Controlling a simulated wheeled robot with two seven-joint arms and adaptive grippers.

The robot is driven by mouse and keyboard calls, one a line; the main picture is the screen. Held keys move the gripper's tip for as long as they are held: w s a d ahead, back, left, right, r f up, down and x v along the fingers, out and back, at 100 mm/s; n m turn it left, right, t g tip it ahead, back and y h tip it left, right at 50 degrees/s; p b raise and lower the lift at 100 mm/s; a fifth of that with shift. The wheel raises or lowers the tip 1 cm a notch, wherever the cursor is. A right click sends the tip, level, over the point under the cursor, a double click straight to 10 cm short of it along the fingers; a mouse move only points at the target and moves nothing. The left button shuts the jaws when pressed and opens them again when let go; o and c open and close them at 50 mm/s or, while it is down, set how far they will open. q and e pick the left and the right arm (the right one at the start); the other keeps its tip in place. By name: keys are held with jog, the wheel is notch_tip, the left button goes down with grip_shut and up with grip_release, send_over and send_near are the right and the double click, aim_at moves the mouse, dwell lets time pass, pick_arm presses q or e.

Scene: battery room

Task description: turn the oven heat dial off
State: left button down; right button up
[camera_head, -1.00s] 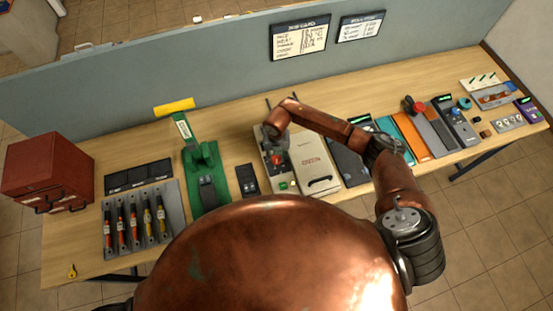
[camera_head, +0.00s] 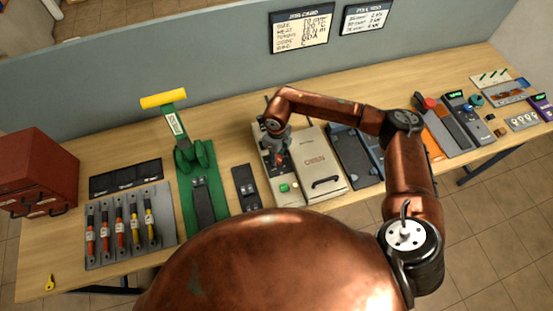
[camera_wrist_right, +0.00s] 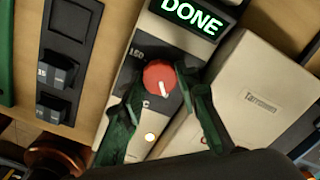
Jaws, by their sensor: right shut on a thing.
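The oven (camera_head: 317,160) is a beige box on the bench with a dark handle on its front. Its control panel is on its left side. A red heat dial (camera_head: 279,160) is on that panel. In the right wrist view the dial (camera_wrist_right: 159,76) is round, and its white mark points down and slightly right. The display (camera_wrist_right: 192,16) above it reads DONE in green. My right gripper (camera_head: 276,148) is over the panel, its green fingers (camera_wrist_right: 159,82) closed on either side of the dial. The fingertips reach the dial's edges. My left gripper is not in view.
Below the dial are a lit button (camera_wrist_right: 150,137) and a green button (camera_head: 284,187). A dark switch box (camera_head: 245,187) and a green lever stand (camera_head: 201,190) are to the left. Dark panels (camera_head: 355,160) stand close on the right.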

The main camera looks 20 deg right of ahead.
jog(key=n+b, duration=0.6)
jog(key=n, duration=0.1)
jog(key=shift+d+f+b, duration=0.1)
jog(key=shift+f+b, duration=0.15)
jog(key=shift+b, duration=0.1)
jog(key=n+b, duration=0.3)
jog(key=n, duration=0.1)
jog(key=shift+r, duration=0.1)
jog(key=shift+r+n+b, duration=0.1)
jog(key=shift+n+b, duration=0.45)
jog(key=shift+n, duration=0.25)
jog(key=o, duration=1.2)
jog(key=shift+c, duration=0.2)
jog(key=shift+r, duration=0.1)
